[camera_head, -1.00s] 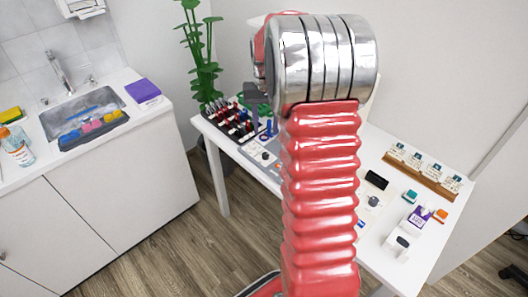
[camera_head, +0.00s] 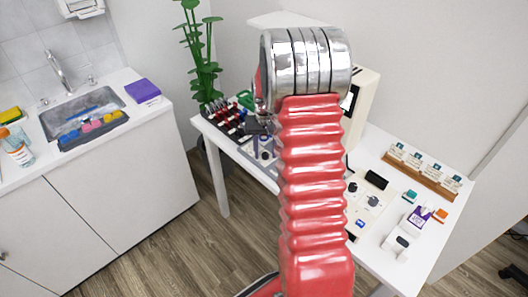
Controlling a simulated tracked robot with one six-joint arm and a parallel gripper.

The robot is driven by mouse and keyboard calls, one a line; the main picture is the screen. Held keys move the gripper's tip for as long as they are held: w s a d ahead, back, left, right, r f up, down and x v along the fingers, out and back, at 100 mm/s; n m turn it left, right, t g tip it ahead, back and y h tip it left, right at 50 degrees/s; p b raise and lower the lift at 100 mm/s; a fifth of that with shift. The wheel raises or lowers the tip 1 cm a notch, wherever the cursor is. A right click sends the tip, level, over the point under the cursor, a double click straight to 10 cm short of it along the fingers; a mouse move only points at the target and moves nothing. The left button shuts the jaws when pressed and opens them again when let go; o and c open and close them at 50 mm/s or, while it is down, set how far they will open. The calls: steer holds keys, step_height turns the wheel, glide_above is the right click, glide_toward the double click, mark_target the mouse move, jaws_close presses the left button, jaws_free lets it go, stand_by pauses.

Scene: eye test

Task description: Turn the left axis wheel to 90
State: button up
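My gripper (camera_head: 257,126) is a small dark shape left of my arm's silver joint. It is over the left part of the white table, right by a small blue upright piece (camera_head: 263,144). Whether its fingers are open or shut is too small to tell. A dark round knob (camera_head: 265,156) sits on a grey base just below the gripper. Two more dark knobs, one at the left (camera_head: 352,187) and one at the right (camera_head: 373,201), sit on a pale panel right of my arm. No label or scale is readable, so I cannot tell which is the left axis wheel.
A black rack (camera_head: 222,118) of red-handled pieces stands left of the gripper. A beige machine (camera_head: 366,98) is partly hidden behind my arm. A wooden card holder (camera_head: 419,176) and small boxes stand at the table's right. A sink counter (camera_head: 106,157) is at the left.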

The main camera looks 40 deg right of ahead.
jaws_close()
steer(key=shift+a, duration=0.25)
steer(key=shift+d, duration=0.15)
steer(key=shift+w+d, duration=0.1)
stand_by(0.4)
steer(key=shift+d+r+n, duration=0.1)
steer(key=shift+n, duration=0.4)
stand_by(0.8)
steer(key=shift+w+n, duration=0.15)
steer(key=shift+n, duration=2.05)
stand_by(3.2)
